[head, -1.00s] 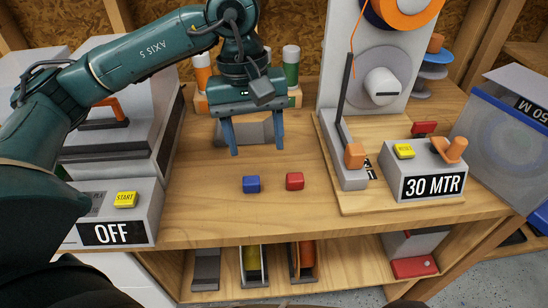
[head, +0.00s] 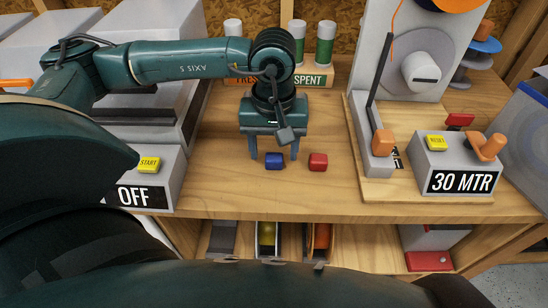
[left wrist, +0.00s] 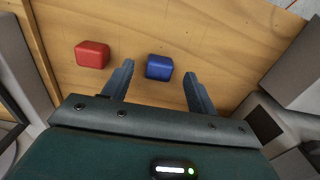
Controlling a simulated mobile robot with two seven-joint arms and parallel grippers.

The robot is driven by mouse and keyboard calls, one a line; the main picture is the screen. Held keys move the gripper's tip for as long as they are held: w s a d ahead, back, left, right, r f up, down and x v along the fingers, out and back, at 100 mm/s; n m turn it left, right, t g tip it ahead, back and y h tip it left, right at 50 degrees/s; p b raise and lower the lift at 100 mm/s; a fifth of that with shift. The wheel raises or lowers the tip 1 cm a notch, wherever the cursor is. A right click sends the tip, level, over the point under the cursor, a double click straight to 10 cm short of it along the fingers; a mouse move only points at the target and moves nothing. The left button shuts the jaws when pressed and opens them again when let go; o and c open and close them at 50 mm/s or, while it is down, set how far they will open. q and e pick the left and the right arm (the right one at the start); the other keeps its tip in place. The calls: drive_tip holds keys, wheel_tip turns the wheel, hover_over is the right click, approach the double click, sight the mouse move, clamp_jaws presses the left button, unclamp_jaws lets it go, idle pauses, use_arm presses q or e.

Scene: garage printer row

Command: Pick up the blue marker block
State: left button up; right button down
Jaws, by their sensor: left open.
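The blue marker block (head: 274,161) lies on the wooden bench top. A red block (head: 318,162) lies just to its right. My left gripper (head: 274,156) points down at the bench, its two fingers open, and in the head view the blue block shows between them. In the left wrist view the blue block (left wrist: 159,67) appears between and slightly beyond the open fingertips (left wrist: 160,75), and the red block (left wrist: 92,54) lies outside the fingers on the left. I cannot tell whether a finger touches the blue block. My right gripper is not in view.
A grey box with a yellow START button (head: 149,165) and OFF label stands at the left. A 30 MTR box (head: 457,165) and a spool stand on a wooden base are at the right. A rack of capped tubes (head: 305,77) stands behind. The front bench strip is clear.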

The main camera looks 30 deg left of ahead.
sight(274, 158)
use_arm(q)
wheel_tip(274, 158, down, 2)
drive_tip(key=shift+w, duration=0.1)
drive_tip(key=c, duration=1.1)
drive_tip(key=shift+o, duration=0.2)
wheel_tip(274, 158, up, 10)
